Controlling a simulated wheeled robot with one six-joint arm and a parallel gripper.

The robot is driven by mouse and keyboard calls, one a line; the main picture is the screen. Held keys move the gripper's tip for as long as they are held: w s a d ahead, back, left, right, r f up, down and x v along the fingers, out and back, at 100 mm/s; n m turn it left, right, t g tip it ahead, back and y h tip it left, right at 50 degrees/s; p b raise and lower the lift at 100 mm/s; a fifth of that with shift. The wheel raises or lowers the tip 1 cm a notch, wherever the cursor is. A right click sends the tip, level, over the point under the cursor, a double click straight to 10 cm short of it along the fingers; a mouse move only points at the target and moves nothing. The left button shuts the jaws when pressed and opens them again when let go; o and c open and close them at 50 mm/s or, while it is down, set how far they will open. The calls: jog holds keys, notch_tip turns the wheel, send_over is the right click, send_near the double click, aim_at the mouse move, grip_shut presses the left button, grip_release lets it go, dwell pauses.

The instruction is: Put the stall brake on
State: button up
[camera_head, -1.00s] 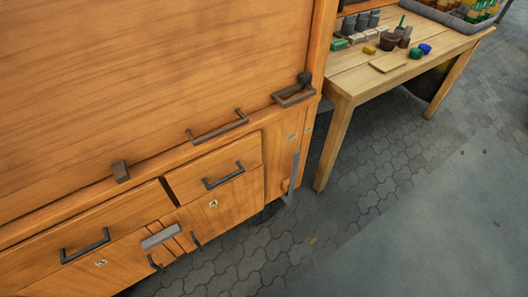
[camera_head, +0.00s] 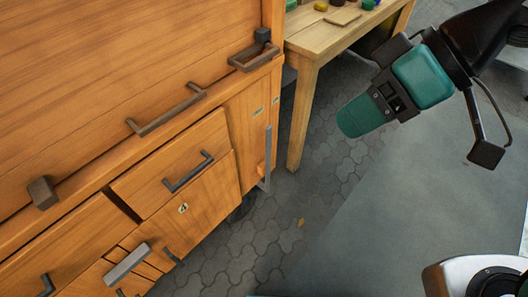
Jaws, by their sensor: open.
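The wooden stall (camera_head: 130,70) fills the left of the head view. A long grey metal lever (camera_head: 267,158), which looks like the brake, stands almost upright at its lower right corner. A dark wheel (camera_head: 241,208) shows partly beneath the stall, close to the lever's lower end. My gripper (camera_head: 440,100), black and teal, is at the upper right, above the paving. It is open and holds nothing that I can see. It is well apart from the lever, to its right.
A wooden table (camera_head: 310,45) stands just right of the stall, its front leg close to the lever. Drawers and doors with protruding handles (camera_head: 188,172) line the stall's front. Open paving (camera_head: 300,235) lies in front.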

jog(key=w+a+f+n+y+b, duration=0.1)
jog(key=w+a+f+y+b, duration=0.1)
jog(key=f+b, duration=0.4)
jog(key=w+a+f+n+y+b, duration=0.1)
jog(key=w+f+b, duration=0.25)
jog(key=f, duration=0.35)
jog(key=m+t+y+b, duration=0.3)
jog(key=t+b, duration=0.8)
jog(key=b, duration=2)
send_near(270, 138)
jog(key=shift+n+y, duration=0.5)
jog(key=shift+n, duration=0.1)
jog(key=x, duration=0.7)
jog(key=f+p+x, duration=0.1)
jog(key=x, duration=0.3)
jog(key=shift+w, duration=0.1)
jog(key=shift+d, duration=0.1)
